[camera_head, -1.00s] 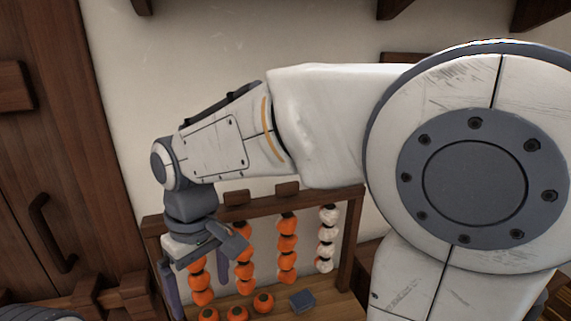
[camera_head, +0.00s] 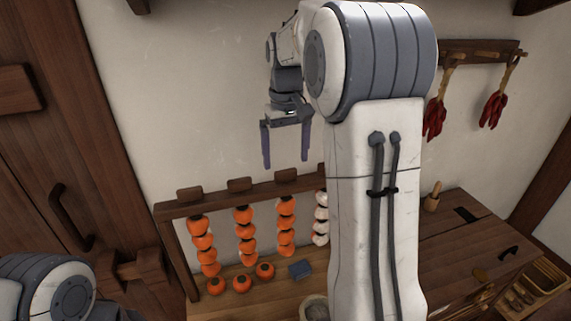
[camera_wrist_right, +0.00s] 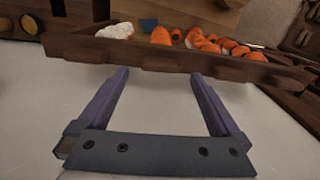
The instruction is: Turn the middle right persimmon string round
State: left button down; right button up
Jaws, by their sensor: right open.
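The middle right persimmon string (camera_head: 286,226) is a column of orange persimmons hanging from the wooden rack, between another orange string (camera_head: 244,235) and a whitish string (camera_head: 321,218). My right gripper (camera_head: 286,162) is open and empty, fingers pointing down, above and apart from the rack's top rail (camera_head: 220,196). In the right wrist view, my open fingers (camera_wrist_right: 160,74) point towards the rail (camera_wrist_right: 200,62), with orange fruit and the white string (camera_wrist_right: 115,31) beyond it. My left gripper is out of view; only part of my left arm shows at lower left.
A further orange string (camera_head: 203,245) hangs at the rack's left end. Loose persimmons (camera_head: 242,284) and a blue block (camera_head: 300,269) lie on the bench below. Red bundles (camera_head: 493,110) hang on the right wall. My right arm hides the rack's right end.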

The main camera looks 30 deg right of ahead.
aim_at(286, 170)
jog(key=shift+f+p, duration=0.35)
jog(key=shift+f, duration=1.55)
jog(key=c, duration=1.3)
jog(key=shift+m, duration=0.4)
jog(key=o, duration=1.3)
notch_tip(286, 170, up, 11)
jog(key=b, duration=0.2)
jog(key=shift+f, duration=0.2)
